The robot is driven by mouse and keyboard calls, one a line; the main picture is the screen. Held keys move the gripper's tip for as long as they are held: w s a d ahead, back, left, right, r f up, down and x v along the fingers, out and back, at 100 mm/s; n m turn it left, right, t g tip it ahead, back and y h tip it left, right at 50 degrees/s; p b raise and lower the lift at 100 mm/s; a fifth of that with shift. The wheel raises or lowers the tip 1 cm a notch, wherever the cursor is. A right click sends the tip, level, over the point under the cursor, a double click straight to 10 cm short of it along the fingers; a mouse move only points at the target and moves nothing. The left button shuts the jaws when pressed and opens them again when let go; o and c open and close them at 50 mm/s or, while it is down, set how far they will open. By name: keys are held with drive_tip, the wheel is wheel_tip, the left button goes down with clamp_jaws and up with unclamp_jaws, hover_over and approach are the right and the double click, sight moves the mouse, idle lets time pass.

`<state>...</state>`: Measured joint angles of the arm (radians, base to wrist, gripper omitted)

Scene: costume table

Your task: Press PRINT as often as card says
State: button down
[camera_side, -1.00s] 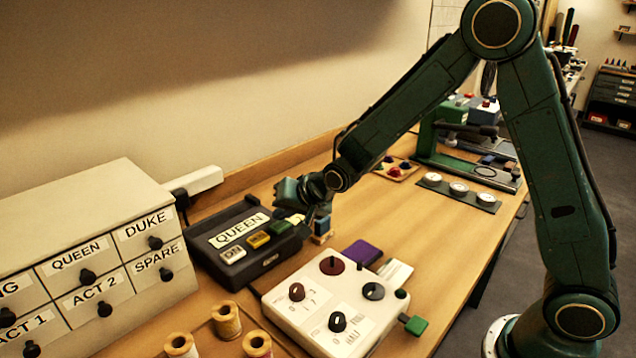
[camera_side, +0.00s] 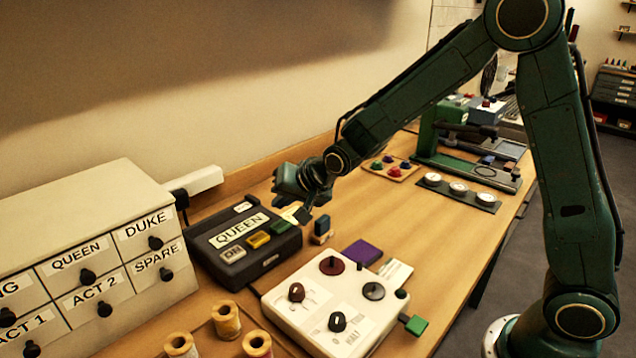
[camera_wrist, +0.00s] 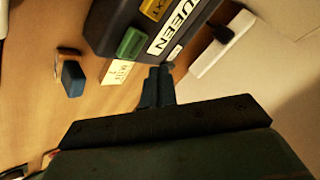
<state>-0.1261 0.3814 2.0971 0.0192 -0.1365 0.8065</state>
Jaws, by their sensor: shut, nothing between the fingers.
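The black label machine (camera_side: 270,262) shows QUEEN on its display (camera_side: 238,229). Its front has a grey key (camera_side: 232,254), a yellow key (camera_side: 257,239) and a green key (camera_side: 281,227). The yellow key's lettering shows partly in the wrist view (camera_wrist: 154,8); I cannot read PRINT on any key. A small cream card (camera_wrist: 117,72) lies against the machine near the green key, its writing too small to read. My gripper (camera_side: 303,214) is shut and empty, above the machine's right end near the card. Its fingers (camera_wrist: 158,72) are together in the wrist view.
A small blue block (camera_side: 321,227) stands right of the machine. A white panel with knobs (camera_side: 330,300) is in front, with thread spools (camera_side: 227,320) to its left. Labelled drawers (camera_side: 90,260) stand left. A white power strip (camera_wrist: 222,45) lies behind the machine.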

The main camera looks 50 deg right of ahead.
sight(284, 226)
drive_tip(key=shift+r, duration=1.25)
idle(1.9)
wheel_tip(284, 226, up, 4)
drive_tip(key=shift+f, duration=0.1)
drive_tip(key=shift+f, duration=0.1)
idle(0.4)
drive_tip(key=shift+f, duration=4.35)
drive_tip(key=shift+f, duration=0.4)
